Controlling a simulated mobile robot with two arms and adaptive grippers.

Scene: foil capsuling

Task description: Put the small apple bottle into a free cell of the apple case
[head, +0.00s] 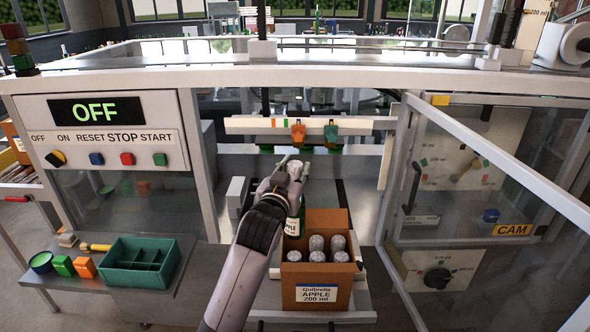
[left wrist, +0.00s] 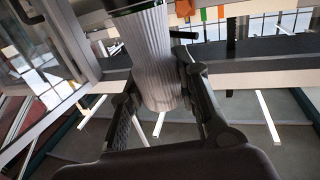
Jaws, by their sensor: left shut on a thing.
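The small apple bottle (head: 293,226) is green with a white label and a silver foil top. My left gripper (head: 293,172) is shut on its foil-covered neck and holds it roughly upright. In the left wrist view the ridged silver foil (left wrist: 155,62) sits between the two fingers (left wrist: 160,95). The apple case (head: 316,277) is an open brown carton with a "Quibrella APPLE 200 ml" label. Several silver-topped bottles (head: 317,256) stand in it. The held bottle's lower end is at the case's back left; I cannot tell whether it is inside a cell. My right gripper is out of view.
A green divided tray (head: 141,266) lies on the left shelf beside small coloured blocks (head: 84,267). A white crossbar with orange and green clips (head: 298,133) runs behind the gripper. The open glass door (head: 500,170) stands at the right. The control panel (head: 110,137) shows OFF.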

